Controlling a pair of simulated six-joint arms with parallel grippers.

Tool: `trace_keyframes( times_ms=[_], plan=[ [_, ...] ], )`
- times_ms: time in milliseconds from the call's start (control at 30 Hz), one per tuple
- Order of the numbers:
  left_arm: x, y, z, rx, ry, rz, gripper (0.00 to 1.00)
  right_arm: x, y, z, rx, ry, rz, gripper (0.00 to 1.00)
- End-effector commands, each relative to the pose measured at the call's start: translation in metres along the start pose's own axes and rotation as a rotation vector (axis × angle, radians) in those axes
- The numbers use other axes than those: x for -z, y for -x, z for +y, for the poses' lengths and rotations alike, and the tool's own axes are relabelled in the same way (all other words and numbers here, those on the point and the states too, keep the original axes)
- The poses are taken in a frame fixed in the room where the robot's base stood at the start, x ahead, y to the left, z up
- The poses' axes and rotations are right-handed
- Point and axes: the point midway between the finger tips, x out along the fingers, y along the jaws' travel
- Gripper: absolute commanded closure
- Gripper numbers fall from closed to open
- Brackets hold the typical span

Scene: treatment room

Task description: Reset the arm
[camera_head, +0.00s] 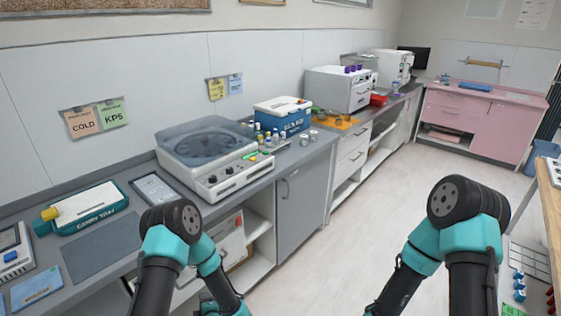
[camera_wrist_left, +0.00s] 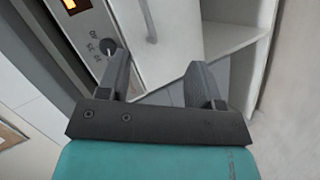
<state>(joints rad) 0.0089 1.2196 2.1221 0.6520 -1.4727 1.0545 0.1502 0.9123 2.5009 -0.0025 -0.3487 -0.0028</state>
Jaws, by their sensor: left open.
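My left arm comes in from the lower left in the head view, with its upper links folded in front of the counter and its gripper out of sight there. In the left wrist view my left gripper (camera_wrist_left: 160,85) is open, with its two dark fingers apart and nothing between them. It faces the white shelving and a pale panel with a small orange-lit display below the counter. My right arm stands at the lower right of the head view, and its gripper is not visible.
A grey counter (camera_head: 105,240) runs along the left wall with a centrifuge (camera_head: 208,150), a carry tray box (camera_head: 85,207) and a blue cool box (camera_head: 283,115). A pink cabinet (camera_head: 483,125) stands at the back. A wooden table edge (camera_head: 549,205) is at the right. The middle floor is clear.

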Motion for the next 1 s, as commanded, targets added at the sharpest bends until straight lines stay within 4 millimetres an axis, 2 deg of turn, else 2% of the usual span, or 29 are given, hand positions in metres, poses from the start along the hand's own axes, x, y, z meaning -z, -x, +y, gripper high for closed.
trace_keyframes(
  times_ms=[167,267,467,700,833,1000],
  plan=[
    [-0.004,0.013,-0.019,0.158,-0.277,-0.265,0.41,0.0,0.0,0.0,0.0,0.0,0.0,1.0],
    [-0.006,0.029,-0.031,0.22,-0.446,-0.434,0.41,0.0,0.0,0.0,0.0,0.0,0.0,1.0],
    [0.001,0.075,-0.055,0.281,-0.788,-0.798,0.41,0.0,0.0,0.0,0.0,0.0,0.0,1.0],
    [0.024,0.139,-0.077,0.253,-1.137,-1.209,0.41,0.0,0.0,0.0,0.0,0.0,0.0,1.0],
    [0.031,0.156,-0.082,0.23,-1.221,-1.315,0.41,0.0,0.0,0.0,0.0,0.0,0.0,1.0],
    [0.033,0.159,-0.083,0.225,-1.237,-1.335,0.41,0.0,0.0,0.0,0.0,0.0,0.0,1.0]
  ],
)
